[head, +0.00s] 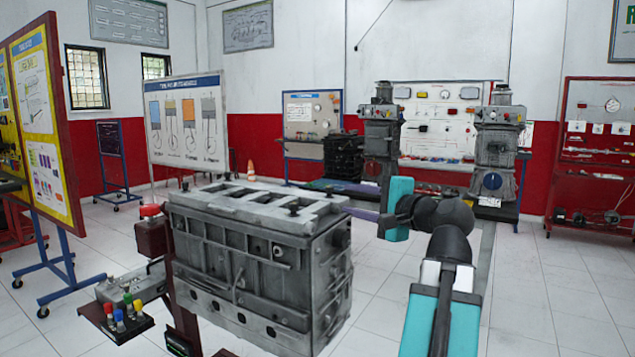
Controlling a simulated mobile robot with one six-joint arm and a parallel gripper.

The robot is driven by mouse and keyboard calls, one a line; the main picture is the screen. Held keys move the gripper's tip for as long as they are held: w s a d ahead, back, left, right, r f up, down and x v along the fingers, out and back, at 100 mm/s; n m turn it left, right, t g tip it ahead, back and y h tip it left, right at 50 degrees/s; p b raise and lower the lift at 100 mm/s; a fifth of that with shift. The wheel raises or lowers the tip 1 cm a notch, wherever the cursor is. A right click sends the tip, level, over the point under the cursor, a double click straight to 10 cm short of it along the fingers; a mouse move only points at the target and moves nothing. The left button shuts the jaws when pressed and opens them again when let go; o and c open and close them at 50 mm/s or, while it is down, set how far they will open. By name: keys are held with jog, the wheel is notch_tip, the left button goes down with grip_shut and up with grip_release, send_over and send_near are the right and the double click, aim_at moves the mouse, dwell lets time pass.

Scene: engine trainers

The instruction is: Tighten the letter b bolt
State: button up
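The grey engine block (255,255) stands in the middle of the head view, with its rectangular openings facing up. Several dark bolts stick up along its top edge: one at the back left (228,177), one at the back right (328,191) and one at the front right corner (294,209). No letter is readable on any of them, so I cannot tell which is b.
A small tray with coloured-top pieces (128,312) is at the block's lower left, near a red-topped part (150,210). A yellow display board (45,130) stands left. Two engine units (381,140) (494,150) stand behind. The floor at right is clear.

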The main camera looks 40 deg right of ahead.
aim_at(317, 195)
jog(key=d+n+y+p, duration=0.1)
jog(key=n+p, duration=0.2)
jog(key=n, duration=0.4)
jog(key=d+n+y+p, duration=0.1)
jog(key=n+y+p, duration=0.1)
jog(key=n, duration=0.6)
jog(key=d+n+t+y+p, duration=0.1)
jog(key=n+p, duration=0.3)
jog(key=n, duration=0.4)
jog(key=shift+r+y, duration=0.4)
jog(key=shift+y, duration=0.1)
jog(key=shift+w, duration=0.2)
jog(key=shift+w+a+p, duration=0.3)
jog(key=shift+w+p, duration=0.1)
jog(key=shift+w, duration=1.85)
jog(key=shift+w+a+p, duration=0.3)
jog(key=shift+w+p, duration=0.05)
jog(key=shift+w, duration=1.85)
jog(key=shift+w+a+p, duration=0.3)
jog(key=shift+w+p, duration=0.1)
jog(key=shift+w, duration=1.85)
grip_shut()
